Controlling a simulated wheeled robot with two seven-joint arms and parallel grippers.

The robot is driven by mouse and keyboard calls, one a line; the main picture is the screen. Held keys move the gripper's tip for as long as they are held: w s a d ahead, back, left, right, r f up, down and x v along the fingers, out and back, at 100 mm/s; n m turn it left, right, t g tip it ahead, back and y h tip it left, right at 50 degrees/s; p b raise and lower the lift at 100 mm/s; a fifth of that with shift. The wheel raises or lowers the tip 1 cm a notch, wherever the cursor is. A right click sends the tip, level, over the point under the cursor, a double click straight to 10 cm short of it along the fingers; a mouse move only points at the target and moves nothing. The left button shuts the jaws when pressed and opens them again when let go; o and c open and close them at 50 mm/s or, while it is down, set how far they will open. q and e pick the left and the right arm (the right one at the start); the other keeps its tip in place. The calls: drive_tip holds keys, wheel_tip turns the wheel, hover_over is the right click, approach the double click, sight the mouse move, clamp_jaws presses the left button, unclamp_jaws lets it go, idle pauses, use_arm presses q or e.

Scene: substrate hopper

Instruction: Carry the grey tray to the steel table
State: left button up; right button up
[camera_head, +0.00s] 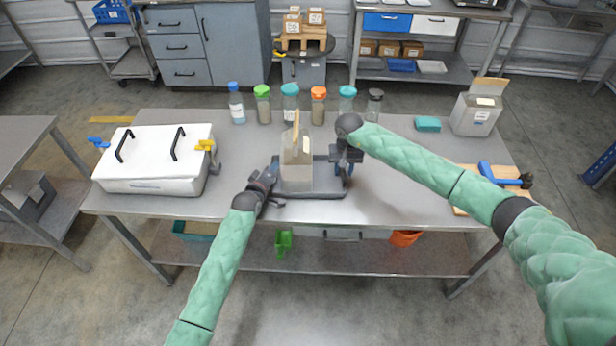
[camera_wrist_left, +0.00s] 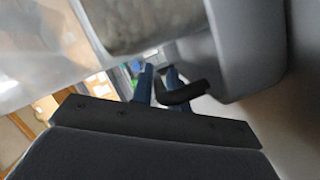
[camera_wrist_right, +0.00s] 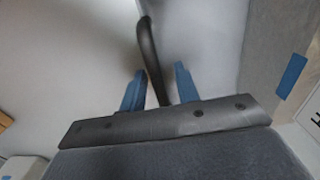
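The grey tray (camera_head: 322,191) lies on the steel-topped table (camera_head: 240,150), carrying an open-topped grey container (camera_head: 296,172). My left gripper (camera_head: 270,178) is at the tray's left end. In the left wrist view its blue fingers (camera_wrist_left: 159,82) are close together, with the end of a dark handle (camera_wrist_left: 186,93) between them; it looks shut on it. My right gripper (camera_head: 346,165) is at the tray's right end. In the right wrist view its fingers (camera_wrist_right: 160,88) stand apart on either side of a dark handle (camera_wrist_right: 151,55), with gaps beside it.
A white case (camera_head: 150,160) with black handles stands at the left of the table. Several lidded jars (camera_head: 290,103) line the back. A second grey container (camera_head: 475,112) and a wooden board (camera_head: 463,184) are at the right. Another table (camera_head: 22,140) stands at the left.

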use_arm(q)
drive_tip(key=shift+c, duration=1.1)
use_arm(e)
drive_tip(key=shift+c, duration=1.1)
use_arm(q)
clamp_jaws()
use_arm(e)
clamp_jaws()
use_arm(q)
drive_tip(key=shift+w+r, duration=0.1)
drive_tip(key=shift+r, duration=0.15)
use_arm(e)
drive_tip(key=shift+w+r, duration=0.1)
drive_tip(key=shift+r, duration=0.15)
